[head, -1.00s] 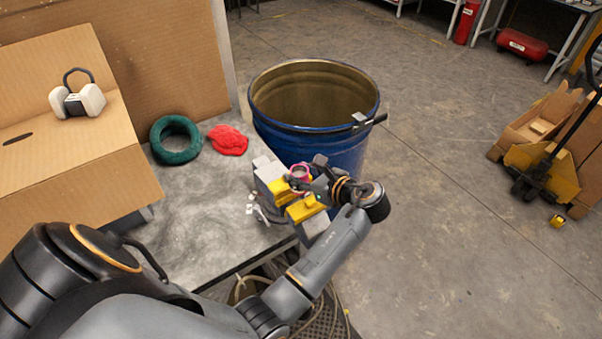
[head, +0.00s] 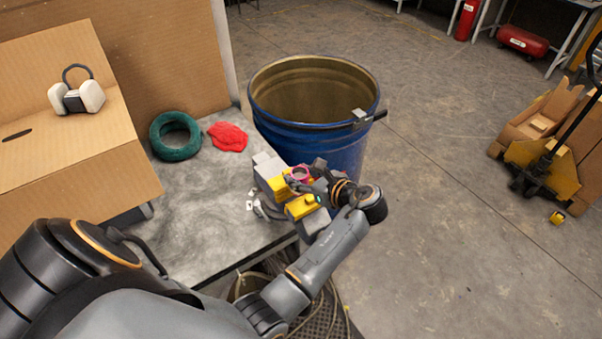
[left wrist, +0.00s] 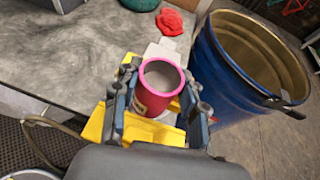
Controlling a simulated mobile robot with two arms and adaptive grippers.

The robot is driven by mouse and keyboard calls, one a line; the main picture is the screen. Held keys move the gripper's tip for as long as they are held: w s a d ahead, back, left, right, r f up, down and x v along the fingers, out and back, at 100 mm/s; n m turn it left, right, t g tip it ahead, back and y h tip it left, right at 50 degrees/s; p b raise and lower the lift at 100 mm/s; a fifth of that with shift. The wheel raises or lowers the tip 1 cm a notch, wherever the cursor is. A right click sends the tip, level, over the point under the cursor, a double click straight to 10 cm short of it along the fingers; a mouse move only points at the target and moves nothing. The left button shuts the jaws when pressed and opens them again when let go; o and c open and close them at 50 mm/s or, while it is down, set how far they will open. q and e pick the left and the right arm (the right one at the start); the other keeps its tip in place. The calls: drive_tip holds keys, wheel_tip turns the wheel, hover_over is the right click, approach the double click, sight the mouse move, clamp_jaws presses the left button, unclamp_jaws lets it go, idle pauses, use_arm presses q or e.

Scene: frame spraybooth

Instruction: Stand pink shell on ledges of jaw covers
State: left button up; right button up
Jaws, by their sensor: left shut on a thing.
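In the head view the pink shell (head: 300,174) is partly hidden by my left gripper (head: 307,181). The gripper is shut on the shell. The shell is upright at the yellow jaw covers (head: 303,207) of a grey vise (head: 267,166), between the two jaws. I cannot tell whether its bottom touches the ledges. The yellow covers also show in the left wrist view (left wrist: 92,125). My right gripper is not in view.
A blue drum (head: 325,143) stands right behind the vise, close to my left gripper. A green ring (head: 176,151) and a red cloth (head: 227,136) lie on the grey bench (head: 205,203). A cardboard piece (head: 75,150) holds a white and black object (head: 76,98).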

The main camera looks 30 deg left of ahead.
use_arm(q)
drive_tip(key=shift+f, duration=0.6)
drive_tip(key=o, duration=1.3)
wheel_tip(320, 180, up, 10)
drive_tip(key=shift+d, duration=0.1)
